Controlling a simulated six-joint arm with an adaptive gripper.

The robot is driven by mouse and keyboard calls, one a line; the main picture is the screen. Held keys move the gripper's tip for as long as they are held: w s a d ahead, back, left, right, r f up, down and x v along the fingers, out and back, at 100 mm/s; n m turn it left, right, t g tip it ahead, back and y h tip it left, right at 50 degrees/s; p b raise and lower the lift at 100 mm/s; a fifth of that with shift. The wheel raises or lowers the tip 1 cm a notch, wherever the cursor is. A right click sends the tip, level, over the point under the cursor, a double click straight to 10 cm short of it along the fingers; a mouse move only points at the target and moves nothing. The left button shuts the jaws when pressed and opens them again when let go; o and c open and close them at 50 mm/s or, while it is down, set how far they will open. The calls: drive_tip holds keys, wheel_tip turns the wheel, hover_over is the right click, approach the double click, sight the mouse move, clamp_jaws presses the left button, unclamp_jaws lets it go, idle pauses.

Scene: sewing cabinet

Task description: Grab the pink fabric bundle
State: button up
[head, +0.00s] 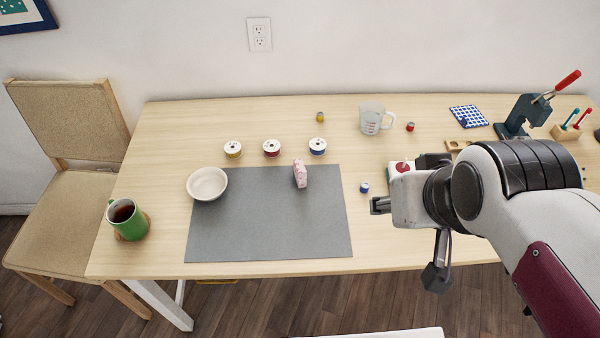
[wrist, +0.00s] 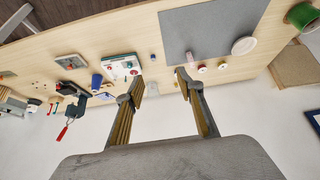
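The pink fabric bundle (head: 300,174) stands on the upper right part of the grey mat (head: 260,230) in the head view. It also shows small in the wrist view (wrist: 189,57), at the edge of the mat. My gripper (wrist: 160,80) is open in the wrist view, with its two fingers well apart and nothing between them.
A white bowl (head: 207,184) sits on the mat's left corner. Thread spools (head: 271,148) line the area behind the mat. A small blue spool (head: 364,188) lies right of it. A green mug (head: 127,219) stands at left, a measuring cup (head: 372,118) at the back. The mat's middle is clear.

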drive_tip(key=w+a+f+t, duration=0.2)
drive_tip(key=w+f, duration=0.2)
drive_tip(key=w, duration=0.8)
drive_tip(key=n+t+y, duration=0.1)
drive_tip(key=t+y, duration=0.1)
drive_tip(key=t, duration=0.1)
hover_over(305, 176)
drive_tip(key=s+d, duration=0.4)
wheel_tip(305, 176, down, 14)
drive_tip(key=shift+n+t, duration=0.5)
drive_tip(key=shift+t, duration=0.2)
drive_tip(key=f, duration=0.2)
drive_tip(key=a+f, duration=0.1)
drive_tip(key=f, duration=0.1)
drive_tip(key=a+f, duration=0.1)
drive_tip(key=f, duration=0.1)
drive_tip(key=shift+w+a+f, duration=0.15)
drive_tip(key=shift+w+f, duration=0.2)
drive_tip(key=shift+f, duration=0.05)
drive_tip(key=shift+s+a+f+t+y, duration=0.15)
drive_tip(key=shift+s+a+f, duration=0.1)
drive_tip(key=shift+f, duration=0.35)
drive_tip(key=shift+s+a+f+t+y, duration=0.15)
drive_tip(key=shift+s+f, duration=0.1)
drive_tip(key=shift+f, duration=0.35)
drive_tip(key=shift+w, duration=0.1)
drive_tip(key=shift+x, duration=1.25)
